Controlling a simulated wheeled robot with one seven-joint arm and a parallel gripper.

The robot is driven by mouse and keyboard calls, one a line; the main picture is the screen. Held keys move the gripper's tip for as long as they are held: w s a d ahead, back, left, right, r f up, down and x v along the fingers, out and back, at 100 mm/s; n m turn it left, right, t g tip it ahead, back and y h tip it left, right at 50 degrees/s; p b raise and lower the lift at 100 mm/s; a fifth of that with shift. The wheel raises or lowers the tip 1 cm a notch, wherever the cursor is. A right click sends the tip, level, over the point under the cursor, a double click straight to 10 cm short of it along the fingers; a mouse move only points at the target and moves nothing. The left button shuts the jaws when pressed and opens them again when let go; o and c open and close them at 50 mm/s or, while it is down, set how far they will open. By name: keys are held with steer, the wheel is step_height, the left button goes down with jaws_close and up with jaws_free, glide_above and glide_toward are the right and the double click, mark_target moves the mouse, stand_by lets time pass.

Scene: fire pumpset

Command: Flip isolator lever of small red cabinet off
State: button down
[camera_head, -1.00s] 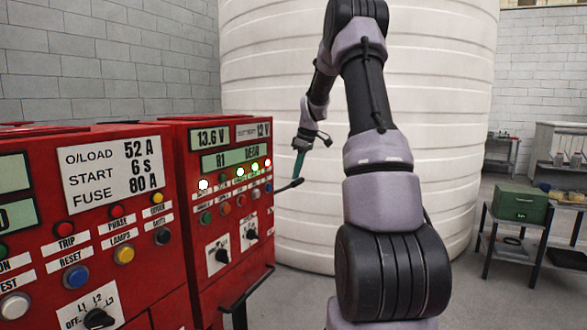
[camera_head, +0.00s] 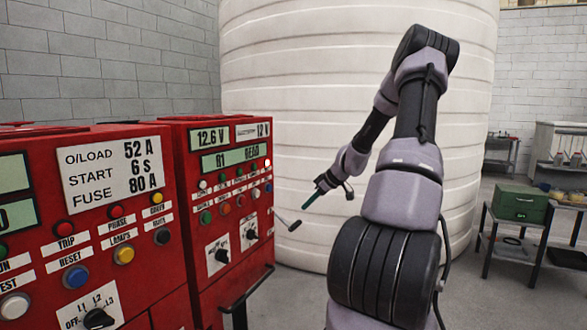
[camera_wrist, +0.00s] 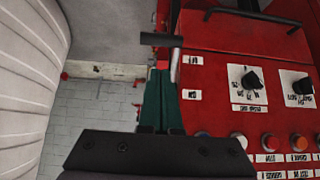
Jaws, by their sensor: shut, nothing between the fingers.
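The small red cabinet (camera_head: 225,200) stands left of centre in the head view, beside a larger red cabinet. Its isolator lever (camera_head: 288,222), a thin rod with a dark grip, sticks out from its right side and slopes downward. My gripper (camera_head: 306,206) is right of the cabinet, slightly above the lever's grip, apart from it in the head view. In the wrist view the green fingers (camera_wrist: 159,74) are together with nothing between them. A lever-like grey rod with a dark grip (camera_wrist: 161,40) shows just beyond the fingertips; contact cannot be told.
The larger red cabinet (camera_head: 100,230) fills the lower left. A dark bar handle (camera_head: 250,288) juts from the small cabinet's front. A big white tank (camera_head: 300,90) stands behind. A green box (camera_head: 520,203) sits on a stand at right, with open floor before it.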

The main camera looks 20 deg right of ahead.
step_height(320, 180, down, 8)
steer(key=w+a, duration=0.1)
stand_by(0.4)
steer(key=shift+w+f, duration=0.15)
steer(key=shift+a, duration=0.1)
